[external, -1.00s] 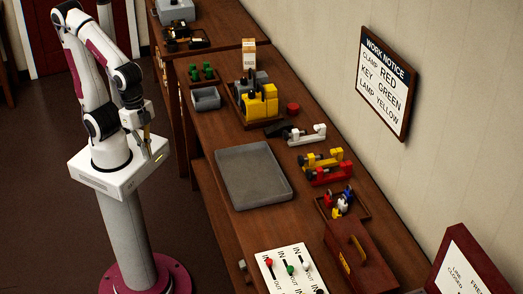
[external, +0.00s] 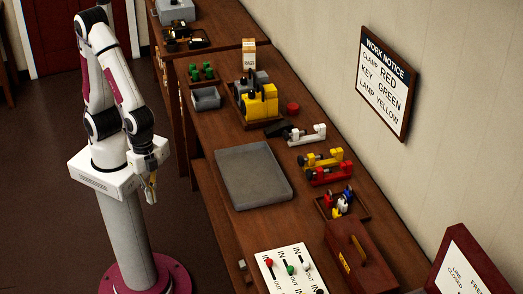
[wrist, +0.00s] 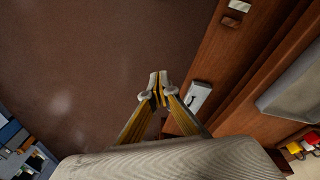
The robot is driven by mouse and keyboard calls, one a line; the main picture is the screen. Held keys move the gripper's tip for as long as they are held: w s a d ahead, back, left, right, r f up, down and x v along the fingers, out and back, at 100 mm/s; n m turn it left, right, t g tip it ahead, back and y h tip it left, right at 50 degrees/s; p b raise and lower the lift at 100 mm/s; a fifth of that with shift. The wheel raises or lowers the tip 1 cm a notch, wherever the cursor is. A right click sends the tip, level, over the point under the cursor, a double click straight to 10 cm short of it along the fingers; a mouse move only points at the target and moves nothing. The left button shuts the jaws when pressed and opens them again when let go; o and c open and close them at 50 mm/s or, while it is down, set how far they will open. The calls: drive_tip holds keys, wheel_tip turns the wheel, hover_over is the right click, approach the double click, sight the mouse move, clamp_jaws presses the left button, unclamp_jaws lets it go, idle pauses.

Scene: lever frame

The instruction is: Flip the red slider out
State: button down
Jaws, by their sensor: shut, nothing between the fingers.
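The red slider (external: 269,262) is a small red knob on a white panel (external: 283,270) at the near end of the bench, at the IN end of its slot. My gripper (external: 152,197) hangs beside my base, well left of the bench and far from the panel. In the wrist view my gripper (wrist: 157,88) points at the floor, its fingertips together and empty. The red slider does not show in the wrist view.
A grey tray (external: 253,176) lies mid-bench. A dark red box (external: 360,258) with a yellow handle stands right of the panel. Red (external: 330,174) and yellow clamps (external: 322,160) and a small wooden tray of coloured items stand behind. Open floor lies between my base and the bench.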

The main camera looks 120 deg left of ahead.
drive_tip(key=w+d+f+m+t, duration=0.1)
drive_tip(key=w+d+f, duration=0.3)
drive_tip(key=f, duration=0.3)
drive_tip(key=w+d+f+m+t, duration=0.1)
drive_tip(key=w+d+f+m, duration=0.1)
drive_tip(key=w+d+f, duration=0.4)
drive_tip(key=m+t+y, duration=0.4)
drive_tip(key=m+t, duration=0.5)
drive_tip(key=t, duration=0.6)
approach(256, 266)
drive_tip(key=s+r, duration=0.4)
drive_tip(key=shift+d+f, duration=0.15)
drive_tip(key=shift+d, duration=0.3)
drive_tip(key=shift+w, duration=0.1)
drive_tip(key=shift+w+a, duration=0.35)
drive_tip(key=shift+w, duration=1.9)
drive_tip(key=shift+w+a, duration=0.4)
drive_tip(key=shift+w, duration=1.9)
drive_tip(key=shift+w+a, duration=0.35)
drive_tip(key=shift+w, duration=1.9)
